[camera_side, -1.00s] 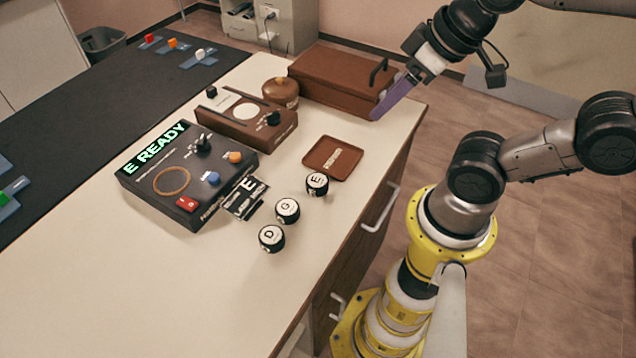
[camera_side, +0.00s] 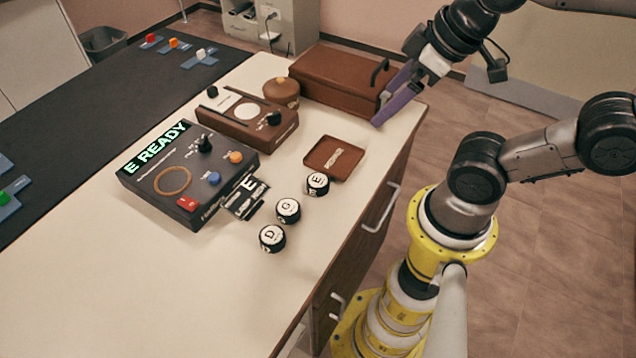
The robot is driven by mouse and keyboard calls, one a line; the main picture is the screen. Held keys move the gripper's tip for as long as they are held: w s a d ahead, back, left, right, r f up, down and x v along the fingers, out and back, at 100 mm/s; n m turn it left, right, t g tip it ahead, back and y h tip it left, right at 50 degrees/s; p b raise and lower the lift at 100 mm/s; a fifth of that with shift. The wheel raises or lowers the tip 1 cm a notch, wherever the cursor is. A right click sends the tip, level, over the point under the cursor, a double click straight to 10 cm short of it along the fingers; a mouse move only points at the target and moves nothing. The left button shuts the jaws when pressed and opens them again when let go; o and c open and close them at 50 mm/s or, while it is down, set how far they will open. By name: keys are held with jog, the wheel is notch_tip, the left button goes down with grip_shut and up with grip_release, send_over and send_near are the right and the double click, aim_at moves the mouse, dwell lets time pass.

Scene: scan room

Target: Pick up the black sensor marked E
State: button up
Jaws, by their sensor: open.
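The black sensor marked E (camera_side: 317,184) is a short round black piece with a white top, standing on the pale tabletop near its right edge. Two like sensors, G (camera_side: 288,210) and D (camera_side: 272,238), stand in a row to its lower left. My gripper (camera_side: 380,108) has purple fingers and is open and empty. It is above the right edge of the table by the brown case, up and to the right of sensor E and well apart from it.
A brown tray (camera_side: 318,163) lies just behind sensor E. A black console (camera_side: 150,203) reads "E READY", with a card marked E (camera_side: 246,197) at its side. A brown device (camera_side: 226,128), a round brown pot (camera_side: 281,92) and a brown case (camera_side: 320,72) stand behind. The front tabletop is clear.

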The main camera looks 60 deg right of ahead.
jog(key=n, duration=0.2)
jog(key=n+g, duration=0.6)
jog(key=n, duration=1.2)
send_over(318, 179)
notch_tip(318, 179, down, 10)
jog(key=f, duration=0.8)
jog(key=shift+s+f, duration=0.2)
jog(key=shift+f, duration=0.2)
jog(key=shift+w+f, duration=0.2)
jog(key=shift+f, duration=2.35)
jog(key=c, duration=1.5)
